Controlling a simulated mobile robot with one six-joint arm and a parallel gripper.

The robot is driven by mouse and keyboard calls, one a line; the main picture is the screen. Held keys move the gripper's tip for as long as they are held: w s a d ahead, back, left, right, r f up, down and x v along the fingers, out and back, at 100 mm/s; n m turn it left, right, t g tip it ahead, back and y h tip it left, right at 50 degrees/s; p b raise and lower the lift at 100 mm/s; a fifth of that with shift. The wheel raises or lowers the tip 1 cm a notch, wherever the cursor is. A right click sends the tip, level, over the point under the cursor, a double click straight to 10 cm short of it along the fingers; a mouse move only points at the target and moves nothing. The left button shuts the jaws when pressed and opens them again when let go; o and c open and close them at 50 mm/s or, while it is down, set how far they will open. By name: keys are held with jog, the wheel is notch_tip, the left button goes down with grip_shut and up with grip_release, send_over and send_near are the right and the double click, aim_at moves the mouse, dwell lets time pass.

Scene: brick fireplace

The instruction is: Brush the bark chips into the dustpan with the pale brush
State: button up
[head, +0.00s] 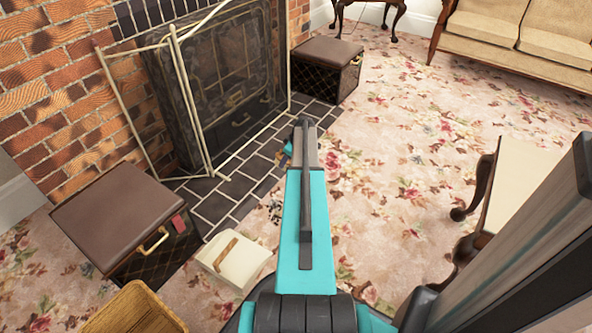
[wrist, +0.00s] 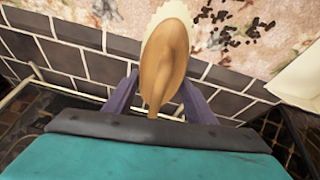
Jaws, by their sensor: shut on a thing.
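My gripper (wrist: 159,92) is shut on the pale brush (wrist: 166,55), with one finger on each side of its wooden handle. The brush's whitish bristle edge shows at the top and extends over the carpet. The bark chips (wrist: 240,32) are dark bits scattered on the carpet to the right of the brush, apart from it. The cream dustpan (wrist: 302,74) is cut off at the right edge of the wrist view. In the head view the dustpan (head: 250,262), with a brown handle, lies left of my arm.
Dark hearth tiles (head: 212,206) border the carpet. A metal fire screen (head: 192,95) stands before the fireplace. Brown-lidded boxes stand at left (head: 118,215) and behind (head: 326,68). A wooden container (head: 135,310) is near front left. The carpet (head: 400,150) right of my arm is open.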

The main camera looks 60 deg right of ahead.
jog(key=s+d+f, duration=0.2)
jog(key=f, duration=0.1)
jog(key=s+d+f+b, duration=0.1)
jog(key=shift+s+f, duration=0.15)
jog(key=shift+f, duration=0.05)
jog(key=shift+f+b, duration=1.35)
jog(key=shift+f, duration=1.15)
jog(key=shift+a+r, duration=0.1)
